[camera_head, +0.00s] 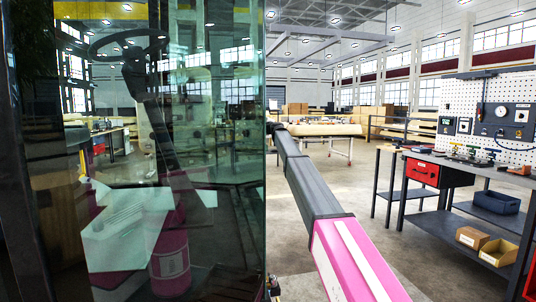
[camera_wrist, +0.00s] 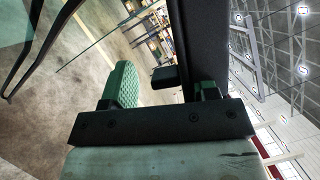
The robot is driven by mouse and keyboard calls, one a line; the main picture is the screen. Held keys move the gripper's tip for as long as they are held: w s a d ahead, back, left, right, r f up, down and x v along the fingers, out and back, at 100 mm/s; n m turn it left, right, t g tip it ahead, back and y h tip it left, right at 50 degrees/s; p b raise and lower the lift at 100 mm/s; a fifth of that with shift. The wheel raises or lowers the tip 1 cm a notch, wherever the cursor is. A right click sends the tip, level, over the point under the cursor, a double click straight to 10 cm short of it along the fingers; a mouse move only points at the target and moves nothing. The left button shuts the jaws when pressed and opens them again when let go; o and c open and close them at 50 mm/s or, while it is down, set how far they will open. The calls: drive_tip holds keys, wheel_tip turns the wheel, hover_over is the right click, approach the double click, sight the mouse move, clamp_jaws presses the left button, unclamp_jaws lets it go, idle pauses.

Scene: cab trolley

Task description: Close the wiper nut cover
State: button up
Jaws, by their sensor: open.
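My gripper (camera_wrist: 163,88) shows in the wrist view, open. Its green ribbed finger (camera_wrist: 121,86) stands left of the middle; the other finger is mostly hidden by a long dark bar (camera_wrist: 196,42), with only its base showing. A small black block (camera_wrist: 167,76) sits beside the bar, between the fingers as seen. I cannot tell whether the gripper touches either. Thin black rods (camera_wrist: 35,50), possibly a wiper linkage, show at the upper left. I cannot make out the wiper nut cover for certain in either view. I cannot pick out the gripper in the head view.
The cab's greenish glass (camera_head: 235,130) fills the left of the head view; a steering wheel (camera_head: 128,42) shows through reflections. A workbench (camera_head: 460,163) with a pegboard (camera_head: 500,115) stands at the right. The concrete floor (camera_head: 405,255) before the bench is clear.

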drive_tip(key=s+d+f+m+t, duration=0.1)
drive_tip(key=s+d+f+m, duration=0.3)
drive_tip(key=s, duration=0.5)
drive_tip(key=s+d+f+n+g, duration=0.1)
drive_tip(key=s+f+n, duration=0.3)
drive_tip(key=f, duration=0.6)
drive_tip(key=shift+s+d+g, duration=0.2)
drive_tip(key=shift+s+g, duration=0.3)
drive_tip(key=shift+s, duration=0.15)
drive_tip(key=shift+r, duration=0.1)
drive_tip(key=w+r+m+t, duration=0.25)
drive_tip(key=w+r, duration=0.35)
drive_tip(key=r, duration=0.5)
drive_tip(key=a+x, duration=0.1)
drive_tip(key=x, duration=0.9)
drive_tip(key=shift+a+f+g, duration=0.1)
drive_tip(key=shift+f+g, duration=0.05)
drive_tip(key=shift+g, duration=0.1)
clamp_jaws()
